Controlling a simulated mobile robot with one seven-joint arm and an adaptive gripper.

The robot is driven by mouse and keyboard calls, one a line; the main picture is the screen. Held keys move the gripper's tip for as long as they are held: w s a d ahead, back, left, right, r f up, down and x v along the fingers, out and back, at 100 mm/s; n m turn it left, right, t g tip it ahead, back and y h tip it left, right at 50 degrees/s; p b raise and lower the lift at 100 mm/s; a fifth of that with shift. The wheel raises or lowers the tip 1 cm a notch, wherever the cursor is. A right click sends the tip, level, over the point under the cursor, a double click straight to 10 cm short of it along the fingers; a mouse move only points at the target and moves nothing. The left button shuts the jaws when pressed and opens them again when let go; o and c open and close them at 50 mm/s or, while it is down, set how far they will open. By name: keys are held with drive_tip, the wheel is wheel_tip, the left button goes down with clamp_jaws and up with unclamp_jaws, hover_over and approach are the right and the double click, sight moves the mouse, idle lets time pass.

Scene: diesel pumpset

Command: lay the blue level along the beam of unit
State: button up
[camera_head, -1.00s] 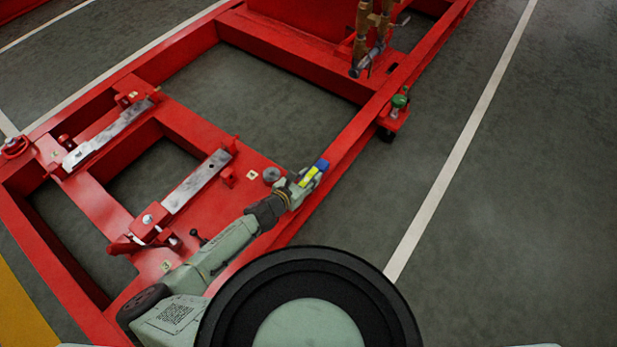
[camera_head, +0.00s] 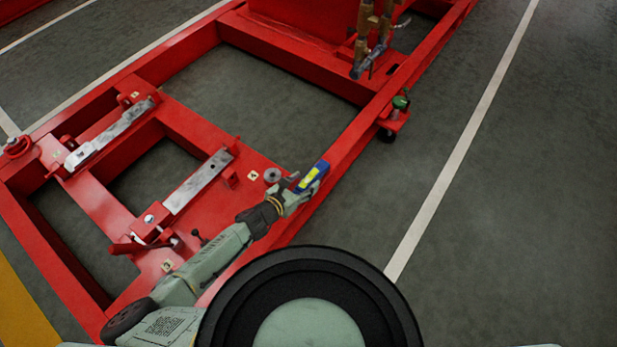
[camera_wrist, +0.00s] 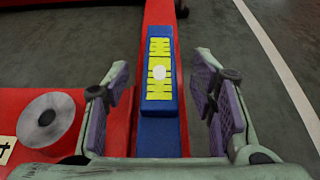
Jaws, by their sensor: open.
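The blue level (camera_head: 312,176), with yellow-green markings on its top, lies lengthwise along the red beam (camera_head: 352,134) in the head view. In the wrist view the level (camera_wrist: 160,118) lies between the two fingers, in line with the beam (camera_wrist: 159,14) running away ahead. My gripper (camera_head: 304,186) is at the near part of the level. In the wrist view my gripper (camera_wrist: 163,98) is open, with a gap between each finger pad and the level's sides. The underside of the level is hidden.
A grey round disc (camera_head: 272,175) sits on the red plate left of my gripper; it also shows in the wrist view (camera_wrist: 46,120). A green-topped item (camera_head: 400,102) stands on a bracket farther along the beam. Clear floor lies to the right.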

drive_tip(key=v, duration=0.8)
drive_tip(key=shift+s+a+p, duration=0.15)
drive_tip(key=shift+p, duration=0.25)
